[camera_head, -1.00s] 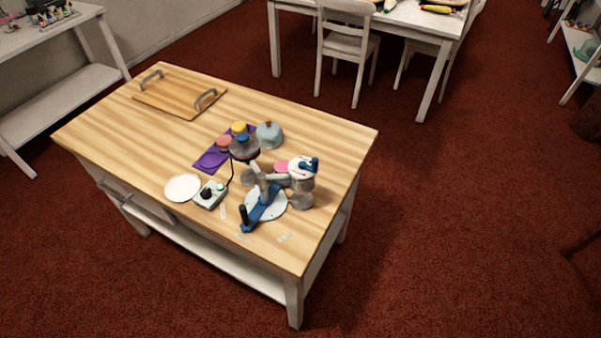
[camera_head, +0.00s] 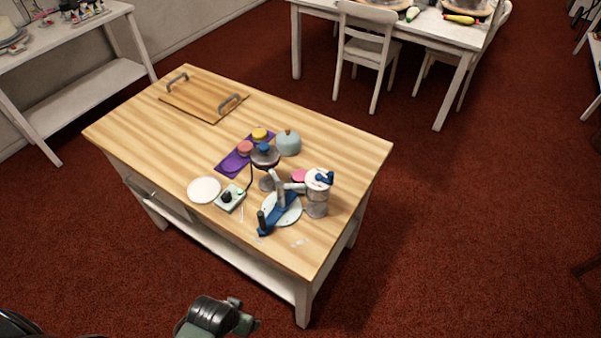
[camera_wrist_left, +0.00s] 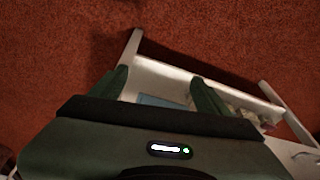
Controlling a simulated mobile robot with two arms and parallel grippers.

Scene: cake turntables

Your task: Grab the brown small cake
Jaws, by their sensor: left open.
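No cake in the head view is clearly brown. A reddish-pink small cake (camera_head: 245,148) and a yellow small cake (camera_head: 260,134) sit on a purple mat (camera_head: 224,167) on the wooden-topped table (camera_head: 330,142). A dark, brownish round piece (camera_head: 265,158) with a blue top stands beside them; I cannot tell whether it is a cake. My left gripper (camera_wrist_left: 161,86) is open in the left wrist view, with no object seen between its fingers, facing white furniture and red carpet. Part of my arm shows at the bottom of the head view, well in front of the table. My right gripper is not in view.
A blue and white stand (camera_head: 283,210), a grey canister (camera_head: 317,202), a control box (camera_head: 230,197), a white plate (camera_head: 204,190) and a domed pot (camera_head: 288,143) crowd the table. A handled board (camera_head: 203,100) lies at its far left. Carpet is clear to the right.

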